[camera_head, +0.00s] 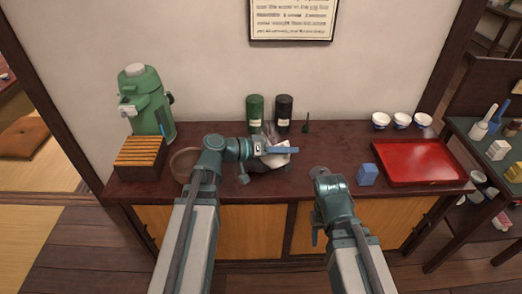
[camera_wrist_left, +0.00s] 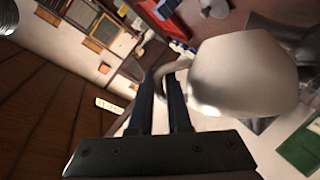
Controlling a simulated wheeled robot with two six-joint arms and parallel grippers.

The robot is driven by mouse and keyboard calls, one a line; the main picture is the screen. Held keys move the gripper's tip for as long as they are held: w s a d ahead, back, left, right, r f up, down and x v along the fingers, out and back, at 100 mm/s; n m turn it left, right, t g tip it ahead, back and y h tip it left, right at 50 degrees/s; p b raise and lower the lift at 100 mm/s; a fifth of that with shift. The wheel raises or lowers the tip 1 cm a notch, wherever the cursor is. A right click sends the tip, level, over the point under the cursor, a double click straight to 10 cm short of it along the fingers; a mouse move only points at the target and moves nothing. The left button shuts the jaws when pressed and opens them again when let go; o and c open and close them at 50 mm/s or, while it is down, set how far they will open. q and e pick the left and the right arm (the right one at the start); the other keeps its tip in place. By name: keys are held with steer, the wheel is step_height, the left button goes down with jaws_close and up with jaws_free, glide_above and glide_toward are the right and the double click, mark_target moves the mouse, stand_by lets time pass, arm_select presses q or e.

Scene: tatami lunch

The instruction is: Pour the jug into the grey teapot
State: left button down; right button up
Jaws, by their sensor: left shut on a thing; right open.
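My left gripper (camera_head: 284,150) is shut on the handle of the white jug (camera_head: 276,160), above the counter's middle. In the left wrist view the jug (camera_wrist_left: 245,75) is large, with its handle between the fingers (camera_wrist_left: 163,88). I cannot tell how far it is tilted. A dark grey shape (camera_head: 257,167), likely the grey teapot, shows partly below the jug and left gripper. Most of it is hidden, and its opening cannot be seen. My right gripper (camera_head: 316,236) is low at the counter's front, open and empty, partly hidden by its own arm.
A green tin (camera_head: 255,112) and a black tin (camera_head: 284,113) stand against the wall behind the jug. A round brown bowl (camera_head: 184,164), slatted wooden box (camera_head: 140,157) and green flask (camera_head: 148,100) are left. A blue block (camera_head: 367,174), red tray (camera_head: 418,162) and white cups (camera_head: 401,120) are right.

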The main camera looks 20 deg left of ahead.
mark_target(282, 144)
arm_select(q)
steer(key=shift+w+a+r+n+h+p, duration=0.3)
steer(key=shift+w+a+r+n, duration=0.15)
steer(key=shift+r, duration=0.25)
arm_select(e)
steer(key=shift+w+d+r, duration=0.1)
steer(key=shift+w+r, duration=0.1)
steer(key=shift+r, duration=0.15)
arm_select(q)
steer(key=shift+w+a+r+n+h, duration=0.4)
steer(key=shift+w+a+r+n, duration=0.15)
steer(key=shift+a+r+n, duration=0.15)
arm_select(e)
steer(key=shift+w+d+r, duration=0.2)
steer(key=shift+w+r, duration=0.05)
arm_select(q)
steer(key=shift+w+a+r+g, duration=0.1)
steer(key=shift+w+r+g, duration=0.05)
steer(key=shift+g, duration=0.15)
